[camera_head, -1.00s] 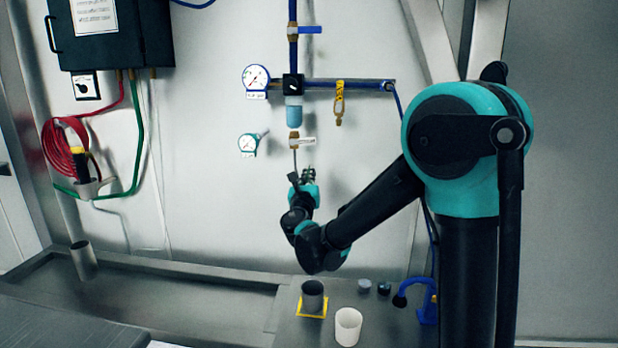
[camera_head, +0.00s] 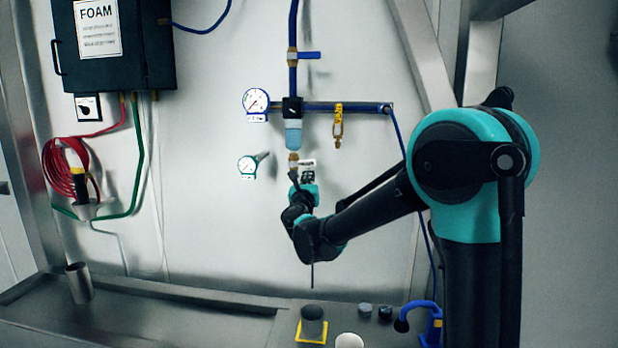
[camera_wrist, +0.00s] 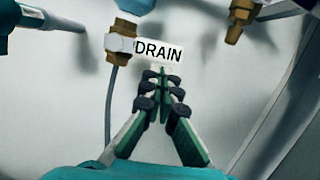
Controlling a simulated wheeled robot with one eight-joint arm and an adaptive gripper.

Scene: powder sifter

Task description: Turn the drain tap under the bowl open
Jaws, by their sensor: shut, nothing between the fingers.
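The pale blue bowl (camera_head: 293,133) hangs under the blue pipe's regulator; its lower end shows in the wrist view (camera_wrist: 137,5). Below it is the brass drain tap (camera_head: 293,158), also in the wrist view (camera_wrist: 120,42), with a thin grey tube running down. A white tag reading "DRAIN" (camera_wrist: 158,51) sticks out to the right of the tap. My gripper (camera_wrist: 163,76) is shut and empty. Its fingertips are just below the tag, right of the tap; I cannot tell whether they touch it. The tap's handle is not clearly distinct from the tag.
Two gauges (camera_head: 256,100) (camera_head: 247,166) are left of the tap. A brass fitting with a yellow tag (camera_head: 338,122) hangs to the right. A dark cup on a yellow square (camera_head: 312,320) and a white cup (camera_head: 349,341) stand on the bench below.

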